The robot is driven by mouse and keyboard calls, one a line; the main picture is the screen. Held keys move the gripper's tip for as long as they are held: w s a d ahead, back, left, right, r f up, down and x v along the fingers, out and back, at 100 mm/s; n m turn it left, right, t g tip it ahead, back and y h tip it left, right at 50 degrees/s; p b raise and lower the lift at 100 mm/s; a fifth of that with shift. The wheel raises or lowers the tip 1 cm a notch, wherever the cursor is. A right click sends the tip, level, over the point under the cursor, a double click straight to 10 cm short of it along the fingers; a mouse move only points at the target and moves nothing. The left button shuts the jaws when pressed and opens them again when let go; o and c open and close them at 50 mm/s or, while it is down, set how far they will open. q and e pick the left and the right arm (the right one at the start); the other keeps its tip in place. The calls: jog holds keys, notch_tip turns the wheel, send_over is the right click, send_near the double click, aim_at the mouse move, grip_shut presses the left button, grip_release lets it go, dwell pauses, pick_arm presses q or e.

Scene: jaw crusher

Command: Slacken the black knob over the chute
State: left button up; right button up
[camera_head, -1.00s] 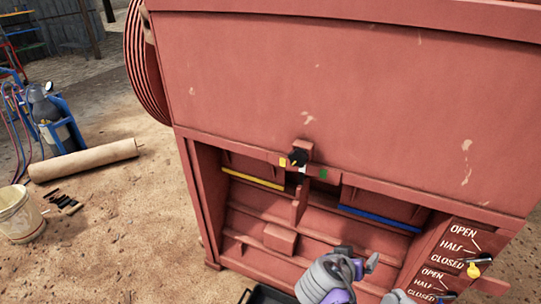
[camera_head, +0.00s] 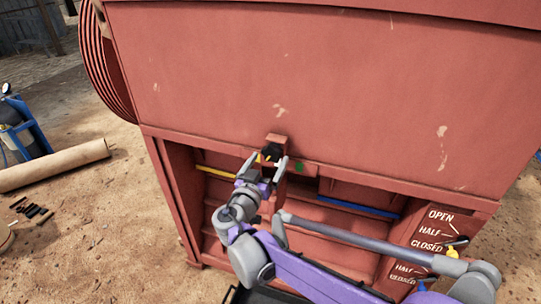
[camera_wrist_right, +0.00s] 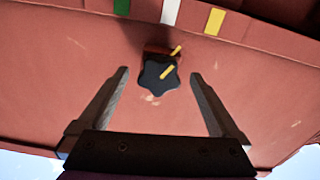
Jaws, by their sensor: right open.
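The black knob (camera_head: 271,152) sits on a red bracket above the chute opening, at the middle of the red crusher. In the right wrist view the knob (camera_wrist_right: 159,73) is star-shaped, with a yellow mark on it and another yellow mark on the bracket behind. My right gripper (camera_head: 264,160) is open, with its fingers on either side of the knob in the head view. In the right wrist view its fingertips (camera_wrist_right: 159,77) flank the knob with a clear gap on both sides. The chute (camera_head: 310,210) lies below, partly hidden by my right arm. My left gripper is not seen.
Green, white and yellow marks line the crusher's ledge, the green mark (camera_head: 299,168) right of the knob. A yellow-handled lever (camera_head: 453,252) stands by the OPEN/HALF/CLOSED labels at right. A blue gas-bottle cart (camera_head: 24,130) and a tan roll (camera_head: 55,165) are at left.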

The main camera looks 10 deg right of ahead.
jog(key=shift+x, duration=1.35)
jog(key=c, duration=1.4)
